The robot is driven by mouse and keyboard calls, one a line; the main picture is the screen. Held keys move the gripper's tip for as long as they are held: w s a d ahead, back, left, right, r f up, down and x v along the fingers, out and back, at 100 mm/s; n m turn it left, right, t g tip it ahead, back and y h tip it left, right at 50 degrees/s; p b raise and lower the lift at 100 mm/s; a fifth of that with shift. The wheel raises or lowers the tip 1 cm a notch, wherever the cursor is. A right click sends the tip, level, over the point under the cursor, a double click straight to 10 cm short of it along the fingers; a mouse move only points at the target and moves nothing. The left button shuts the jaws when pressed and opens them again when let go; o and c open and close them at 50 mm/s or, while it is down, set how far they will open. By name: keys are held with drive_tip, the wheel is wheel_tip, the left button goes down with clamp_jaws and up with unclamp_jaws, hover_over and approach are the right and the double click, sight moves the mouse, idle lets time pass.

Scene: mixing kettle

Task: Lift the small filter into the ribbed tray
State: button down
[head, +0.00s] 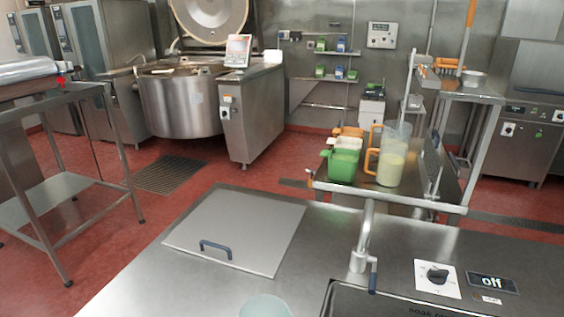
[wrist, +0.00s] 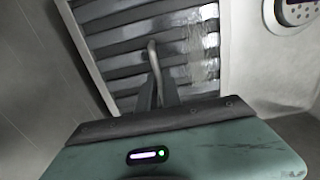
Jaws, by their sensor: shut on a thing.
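In the wrist view my gripper (wrist: 156,92) is shut on a thin, pale, curved handle-like piece (wrist: 152,55). Behind it is a slatted metal panel (wrist: 120,50) in a pale frame, with wide dark ribs and a shiny, streaked patch at its right. The handle-like piece looks to belong to the small filter, but I cannot tell whether this slatted panel is that filter or the ribbed tray. Where the held piece joins the panel is hidden behind my fingers. My gripper does not show in the head view, and I cannot pick out filter or tray there.
In the wrist view a round fitting (wrist: 292,12) is on the pale wall at right. In the head view a steel counter (head: 120,285) carries a hatch lid (head: 238,225) and a tap (head: 362,245). A kettle (head: 180,108) and a cart with jugs (head: 392,165) stand beyond.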

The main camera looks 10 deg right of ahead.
wheel_tip(320, 180, up, 41)
drive_tip(key=p, duration=3.4)
drive_tip(key=shift+p, duration=0.4)
drive_tip(key=shift+w+d, duration=0.1)
